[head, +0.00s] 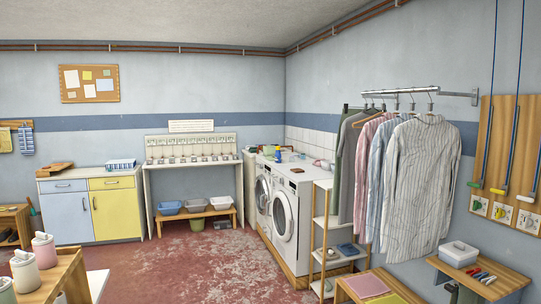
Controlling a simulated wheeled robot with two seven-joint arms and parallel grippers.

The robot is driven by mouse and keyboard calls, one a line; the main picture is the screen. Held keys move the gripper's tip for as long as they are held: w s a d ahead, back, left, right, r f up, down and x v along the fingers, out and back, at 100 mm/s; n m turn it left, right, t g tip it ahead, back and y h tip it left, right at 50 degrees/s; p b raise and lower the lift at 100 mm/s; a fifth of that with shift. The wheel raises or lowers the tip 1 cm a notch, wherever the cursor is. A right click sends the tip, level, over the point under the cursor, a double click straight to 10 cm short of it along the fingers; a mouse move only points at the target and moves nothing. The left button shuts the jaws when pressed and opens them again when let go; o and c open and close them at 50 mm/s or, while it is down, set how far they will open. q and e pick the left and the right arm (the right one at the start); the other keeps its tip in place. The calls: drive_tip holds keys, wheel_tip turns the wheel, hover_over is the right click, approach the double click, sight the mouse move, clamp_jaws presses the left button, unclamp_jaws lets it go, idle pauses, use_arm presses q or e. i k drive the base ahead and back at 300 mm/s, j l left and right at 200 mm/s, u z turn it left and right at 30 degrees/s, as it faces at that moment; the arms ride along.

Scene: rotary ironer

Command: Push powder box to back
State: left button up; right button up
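No box in the head view can be told for certain as the powder box. Several small items, among them a blue one (269,150) and a yellow one, stand on top of the washing machines, too small to make out. A white lidded box (459,254) sits on the wooden wall shelf at the right. A blue and white box or basket (121,164) lies on the cabinet at the left. Neither of my grippers shows in this view.
Two white front-loading machines (290,208) stand in the corner. A narrow shelf rack (325,220) and hanging shirts (415,190) are beside them. A wooden bench with lidded canisters (44,250) is at lower left. The red floor (190,265) between is clear.

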sight(268, 150)
drive_tip(key=i+u, duration=0.3)
drive_tip(key=i, duration=0.6)
drive_tip(key=i+l+u, duration=0.1)
drive_tip(key=i+u, duration=0.25)
drive_tip(key=i, duration=2.45)
drive_tip(key=i+z, duration=0.2)
drive_tip(key=i, duration=0.45)
drive_tip(key=i+z, duration=0.15)
drive_tip(key=i, duration=0.45)
drive_tip(key=i+j+z, duration=0.2)
drive_tip(key=i, duration=0.45)
